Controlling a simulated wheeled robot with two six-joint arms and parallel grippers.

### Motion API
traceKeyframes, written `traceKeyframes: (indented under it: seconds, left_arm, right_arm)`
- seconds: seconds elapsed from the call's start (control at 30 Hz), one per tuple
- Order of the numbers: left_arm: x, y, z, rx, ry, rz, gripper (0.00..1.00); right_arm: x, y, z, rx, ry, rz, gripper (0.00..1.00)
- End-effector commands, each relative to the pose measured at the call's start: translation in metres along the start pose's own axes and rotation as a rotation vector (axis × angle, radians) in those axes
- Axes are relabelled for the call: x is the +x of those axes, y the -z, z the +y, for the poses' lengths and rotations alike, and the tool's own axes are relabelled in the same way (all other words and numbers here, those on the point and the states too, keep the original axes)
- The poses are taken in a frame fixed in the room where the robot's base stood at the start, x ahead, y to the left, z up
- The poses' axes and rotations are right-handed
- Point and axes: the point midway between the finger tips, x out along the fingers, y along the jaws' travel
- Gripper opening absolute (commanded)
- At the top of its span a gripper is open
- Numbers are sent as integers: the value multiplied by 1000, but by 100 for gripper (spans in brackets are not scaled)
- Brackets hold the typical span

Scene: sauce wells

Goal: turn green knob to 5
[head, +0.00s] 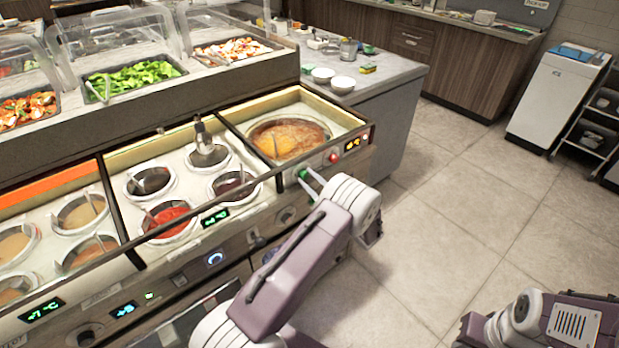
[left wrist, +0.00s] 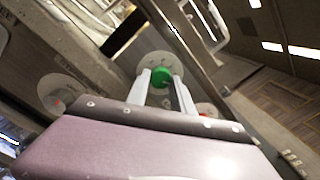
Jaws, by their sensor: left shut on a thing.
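The green knob (head: 302,172) sits on the front panel of the sauce counter, below the well of orange-brown sauce (head: 288,138). In the left wrist view the green knob (left wrist: 161,77) stands between my two finger tips on a pale round dial. My left gripper (head: 309,182) is shut on the green knob, with one finger on each side. The knob's pointer and the dial's numbers cannot be read. Only part of my right arm shows at the lower right; its gripper is out of view.
A red knob (head: 333,157) and an amber display (head: 353,145) are close by to the right on the same panel. Several sauce wells with ladles lie to the left, with a grey knob (head: 286,215) below. The tiled floor (head: 470,220) to the right is clear.

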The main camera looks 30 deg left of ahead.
Motion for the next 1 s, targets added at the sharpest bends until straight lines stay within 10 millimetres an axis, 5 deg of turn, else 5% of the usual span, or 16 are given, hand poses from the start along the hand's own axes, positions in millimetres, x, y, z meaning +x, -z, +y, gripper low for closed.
traceKeyframes:
  seconds: [0.4, 1.0]
  left_arm:
    - [0, 0, 1, 227, 8, 14, 0]
    - [-1, 1, 2, 280, 9, 17, 0]
  right_arm:
    - [-10, 1, 0, 0, 0, 0, 31]
    - [-11, 1, 0, 0, 0, 0, 31]
